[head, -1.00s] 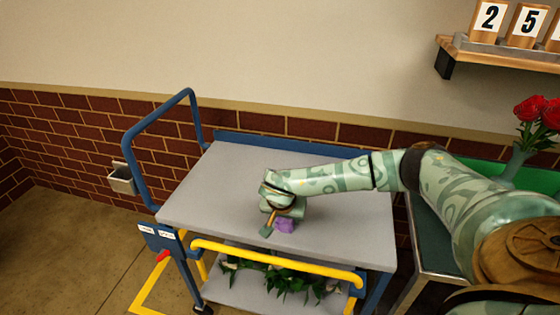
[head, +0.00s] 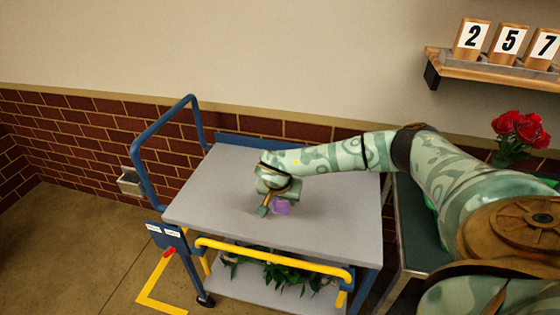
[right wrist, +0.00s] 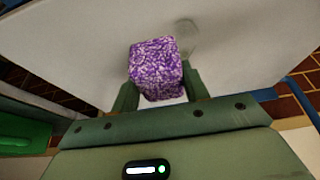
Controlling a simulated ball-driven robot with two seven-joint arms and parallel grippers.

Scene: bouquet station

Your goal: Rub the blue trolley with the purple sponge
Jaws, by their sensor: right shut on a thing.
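The blue trolley has a grey top shelf (head: 340,205), a blue push handle (head: 140,160) at its left and a yellow rail (head: 270,255) along its front. My right gripper (head: 271,208) is over the middle of the top shelf. It is shut on the purple sponge (head: 281,207), which is low at the shelf surface; I cannot tell whether it touches. In the right wrist view the speckled purple sponge (right wrist: 155,70) sits between the two green fingers (right wrist: 160,92), with the grey shelf (right wrist: 70,40) beyond it. My left gripper is not in view.
Green leafy stems (head: 285,275) lie on the trolley's lower shelf. A dark green-topped table (head: 420,235) stands close at the right, with red roses (head: 520,128) behind it. A wall shelf (head: 490,68) with number blocks is at upper right. A small metal bin (head: 130,182) hangs at the left.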

